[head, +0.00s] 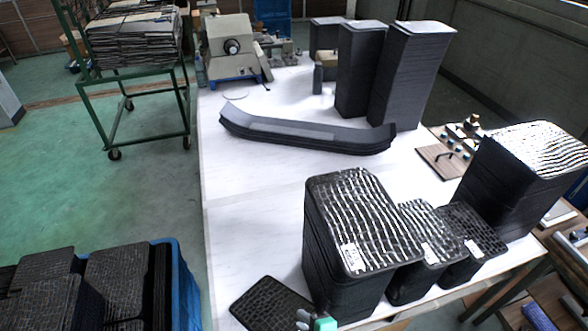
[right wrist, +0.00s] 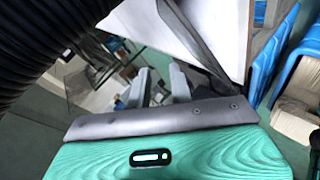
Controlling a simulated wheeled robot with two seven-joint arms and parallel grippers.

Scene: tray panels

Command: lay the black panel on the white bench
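A black panel (head: 272,305) with a crackled top lies at the front left corner of the white bench (head: 250,230), just left of a tall black stack. It looks flat on the bench top; its front edge is cut off by the picture. My right gripper (head: 304,320), green with grey fingers, is by the panel's right end, low in the head view. In the right wrist view its fingers (right wrist: 163,85) stand apart with nothing visible between them. A dark thin edge (right wrist: 193,35), perhaps the panel's, crosses the white surface there. My left gripper is not in view.
Black stacks (head: 335,250) fill the bench's front right, with a larger stack (head: 480,180) beyond. A curved dark stack (head: 300,135) lies mid-bench. A blue crate (head: 185,285) of black panels stands on the left. The bench's left middle is clear.

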